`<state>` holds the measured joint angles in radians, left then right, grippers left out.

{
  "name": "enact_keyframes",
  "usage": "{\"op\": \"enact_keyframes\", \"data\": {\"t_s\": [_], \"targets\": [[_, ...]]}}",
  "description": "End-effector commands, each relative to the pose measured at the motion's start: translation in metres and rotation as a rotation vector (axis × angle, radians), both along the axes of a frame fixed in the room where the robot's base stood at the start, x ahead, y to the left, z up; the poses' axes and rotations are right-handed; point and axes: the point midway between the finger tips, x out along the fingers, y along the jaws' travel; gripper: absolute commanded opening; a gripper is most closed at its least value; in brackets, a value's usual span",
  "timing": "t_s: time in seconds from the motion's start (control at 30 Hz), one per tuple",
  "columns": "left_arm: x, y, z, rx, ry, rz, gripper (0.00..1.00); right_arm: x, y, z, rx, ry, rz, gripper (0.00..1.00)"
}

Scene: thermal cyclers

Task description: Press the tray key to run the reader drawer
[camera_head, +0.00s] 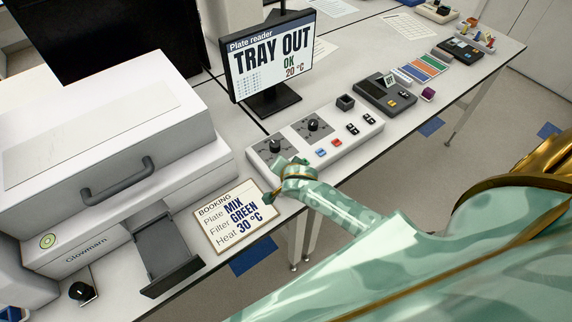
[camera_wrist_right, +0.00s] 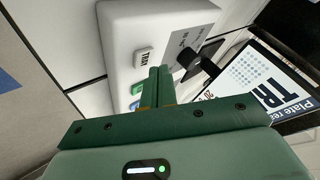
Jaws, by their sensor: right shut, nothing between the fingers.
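The plate reader (camera_head: 110,130) stands at the left, with its dark drawer (camera_head: 168,262) extended toward the table's front edge. The screen (camera_head: 270,55) reads TRAY OUT, OK, 20 °C. The white control panel (camera_head: 358,142) lies in front of the screen. In the right wrist view, the white TRAY key (camera_wrist_right: 143,57) is on the panel, beside my fingertips. My right gripper (camera_wrist_right: 160,72) is shut and empty. It also shows in the head view (camera_head: 283,165), at the panel's left end, hiding that part. I cannot tell whether the tips touch the panel. My left gripper is not in view.
A booking card (camera_head: 237,215) reading MIX, GREEN, 30 °C lies between drawer and panel. The panel has knobs (camera_head: 313,124) and coloured keys (camera_head: 321,153). A dark device (camera_head: 385,95) and coloured strips (camera_head: 425,67) lie farther right. Floor is open beyond the front edge.

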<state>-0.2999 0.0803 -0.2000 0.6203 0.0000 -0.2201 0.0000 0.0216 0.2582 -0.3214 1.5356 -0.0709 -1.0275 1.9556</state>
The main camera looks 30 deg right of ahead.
Motion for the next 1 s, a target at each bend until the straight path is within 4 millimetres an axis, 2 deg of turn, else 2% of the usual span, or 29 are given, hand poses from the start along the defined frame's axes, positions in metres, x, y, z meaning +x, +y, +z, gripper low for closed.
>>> {"op": "enact_keyframes", "data": {"t_s": [1.0], "targets": [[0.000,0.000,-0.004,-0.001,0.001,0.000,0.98,0.000,0.000,-0.010,0.000,0.000,0.000,0.00]]}}
